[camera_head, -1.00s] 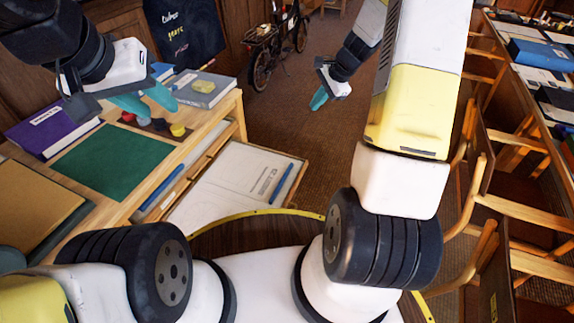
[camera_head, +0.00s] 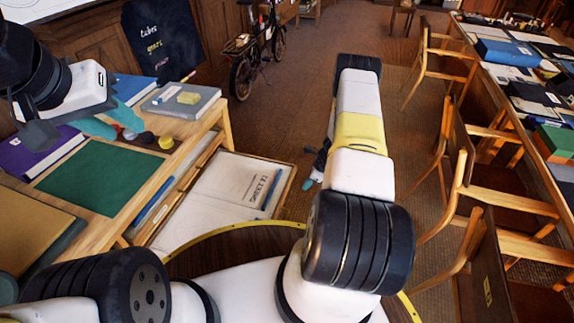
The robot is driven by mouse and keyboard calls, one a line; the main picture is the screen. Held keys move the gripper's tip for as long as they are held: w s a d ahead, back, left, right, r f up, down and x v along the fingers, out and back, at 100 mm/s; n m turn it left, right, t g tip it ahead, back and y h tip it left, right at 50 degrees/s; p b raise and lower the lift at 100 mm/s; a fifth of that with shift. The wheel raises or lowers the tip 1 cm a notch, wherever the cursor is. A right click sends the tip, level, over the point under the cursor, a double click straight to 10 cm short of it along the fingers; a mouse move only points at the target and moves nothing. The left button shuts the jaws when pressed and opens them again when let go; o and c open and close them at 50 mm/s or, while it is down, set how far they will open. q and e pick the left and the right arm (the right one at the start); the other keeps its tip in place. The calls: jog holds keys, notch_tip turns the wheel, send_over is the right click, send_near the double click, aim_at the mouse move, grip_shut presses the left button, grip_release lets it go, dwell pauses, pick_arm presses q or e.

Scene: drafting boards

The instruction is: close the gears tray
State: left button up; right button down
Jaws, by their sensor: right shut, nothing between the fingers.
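Two wooden trays are pulled out from the desk on the left: a narrow upper tray (camera_head: 185,179) with a blue rod in it, and a wider lower tray (camera_head: 287,184) with white sheets and a blue rod. I see no gears and no gears label on either, so I cannot tell which is the gears tray. My right gripper (camera_head: 311,181) is small and partly hidden by my right arm, low beyond the lower tray's right edge; it is shut and empty.
The desk holds a green mat (camera_head: 95,180), a purple binder (camera_head: 35,150) and a grey book (camera_head: 180,101). A bicycle (camera_head: 257,48) stands at the back. Chairs (camera_head: 480,185) line a long table on the right. The carpet between is clear.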

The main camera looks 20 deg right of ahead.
jog(key=w+a+f, duration=0.4)
jog(key=a+f, duration=0.2)
jog(key=f, duration=0.2)
jog(key=shift+w+a, duration=0.1)
jog(key=shift+a, duration=0.05)
